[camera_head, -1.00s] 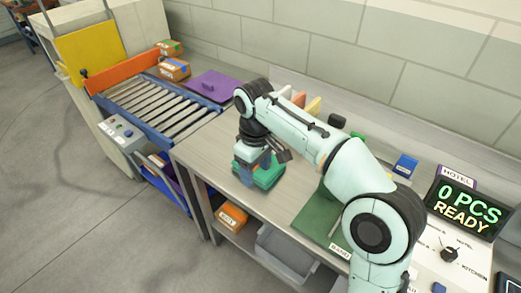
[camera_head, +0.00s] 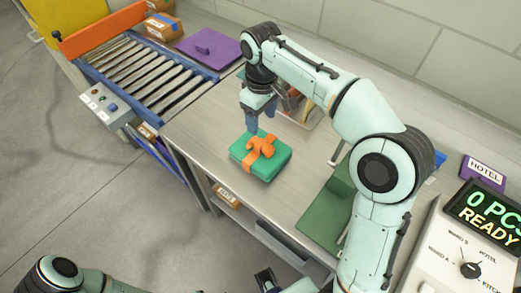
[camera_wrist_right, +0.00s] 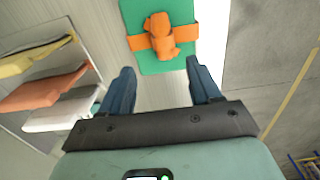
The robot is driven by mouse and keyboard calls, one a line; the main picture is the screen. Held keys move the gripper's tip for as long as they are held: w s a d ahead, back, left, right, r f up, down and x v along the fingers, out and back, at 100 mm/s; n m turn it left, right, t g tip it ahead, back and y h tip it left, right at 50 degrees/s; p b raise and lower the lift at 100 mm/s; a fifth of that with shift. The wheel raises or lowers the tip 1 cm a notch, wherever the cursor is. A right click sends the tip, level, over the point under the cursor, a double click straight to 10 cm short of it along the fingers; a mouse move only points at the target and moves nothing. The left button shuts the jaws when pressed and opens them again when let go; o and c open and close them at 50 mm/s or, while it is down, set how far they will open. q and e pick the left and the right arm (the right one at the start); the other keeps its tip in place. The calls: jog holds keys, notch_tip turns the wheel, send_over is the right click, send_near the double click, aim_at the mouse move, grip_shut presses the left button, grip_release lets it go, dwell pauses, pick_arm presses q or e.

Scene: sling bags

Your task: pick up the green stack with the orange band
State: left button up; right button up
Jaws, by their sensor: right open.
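The green stack (camera_head: 246,152) lies flat on the grey table, with an orange band and knot (camera_head: 262,148) around it. It also shows at the top of the right wrist view (camera_wrist_right: 148,62), ahead of the fingertips. My right gripper (camera_head: 262,108) is open and empty. In the head view it appears just behind the stack, apart from it; in the wrist view its two blue fingers (camera_wrist_right: 160,68) point toward the stack with nothing between them. Part of what looks like my left gripper (camera_head: 268,280) shows at the bottom edge; its jaws are unclear.
A rack (camera_wrist_right: 88,45) with yellow, orange and white folded pieces stands beside the right gripper. A green mat (camera_head: 325,215) lies right of the stack, near the counter display box (camera_head: 455,240). A roller conveyor (camera_head: 150,75) and purple item (camera_head: 210,47) are at left. Table around the stack is clear.

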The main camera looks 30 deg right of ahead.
aim_at(260, 141)
notch_tip(260, 141, down, 3)
jog(key=shift+s+f, duration=0.1)
jog(key=shift+s, duration=0.05)
jog(key=shift+f+b, duration=0.35)
jog(key=shift+f, duration=0.25)
jog(key=f+b, duration=0.1)
jog(key=f, duration=0.4)
jog(key=shift+a, duration=0.2)
grip_shut()
